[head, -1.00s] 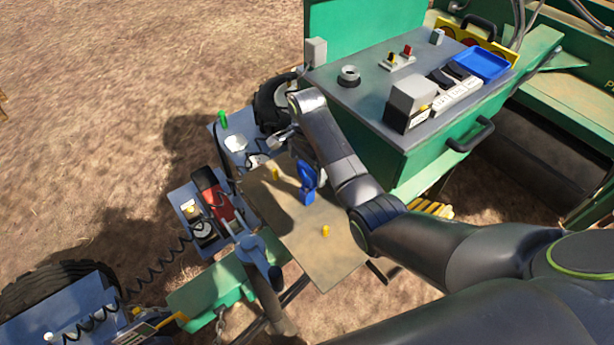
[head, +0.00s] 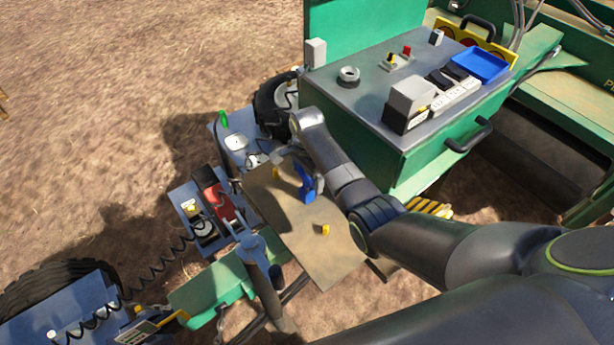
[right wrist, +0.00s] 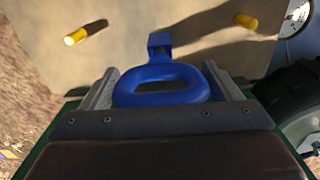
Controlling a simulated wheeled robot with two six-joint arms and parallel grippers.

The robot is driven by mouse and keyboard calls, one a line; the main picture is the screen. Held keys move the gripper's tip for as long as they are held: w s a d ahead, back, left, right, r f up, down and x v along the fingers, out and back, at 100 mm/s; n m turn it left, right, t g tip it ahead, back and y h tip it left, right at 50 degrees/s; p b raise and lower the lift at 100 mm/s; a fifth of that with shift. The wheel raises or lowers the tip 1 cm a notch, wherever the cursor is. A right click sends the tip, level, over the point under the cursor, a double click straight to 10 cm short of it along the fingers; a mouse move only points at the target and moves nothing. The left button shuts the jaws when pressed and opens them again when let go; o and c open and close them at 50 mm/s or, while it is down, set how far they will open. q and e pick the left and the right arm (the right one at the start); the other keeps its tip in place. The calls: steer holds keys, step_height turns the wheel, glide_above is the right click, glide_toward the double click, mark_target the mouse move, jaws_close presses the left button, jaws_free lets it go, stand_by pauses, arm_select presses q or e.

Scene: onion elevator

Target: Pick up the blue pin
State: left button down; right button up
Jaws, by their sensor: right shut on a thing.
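The blue pin (head: 306,184) stands on a tan board (head: 300,245) in the middle of the head view. In the right wrist view its loop handle (right wrist: 160,91) lies between the two fingers of my right gripper (right wrist: 160,78). The right gripper is shut on this handle. A narrower blue part of the pin extends past the loop over the board. I cannot tell whether the pin's lower end touches the board. In the head view the fingers are mostly hidden by my right arm. My left gripper is not in view.
Short yellow pegs (head: 322,230) stand on the board on both sides of the pin. A green cabinet with a grey top (head: 370,85) and a blue tray (head: 481,65) is at the right. A red device (head: 218,200) with a coiled cable sits left of the board.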

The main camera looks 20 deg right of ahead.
steer(key=shift+r, duration=0.1)
step_height(320, 180, up, 10)
steer(key=shift+f+b, duration=0.25)
steer(key=shift+b, duration=0.35)
steer(key=shift+r, duration=0.2)
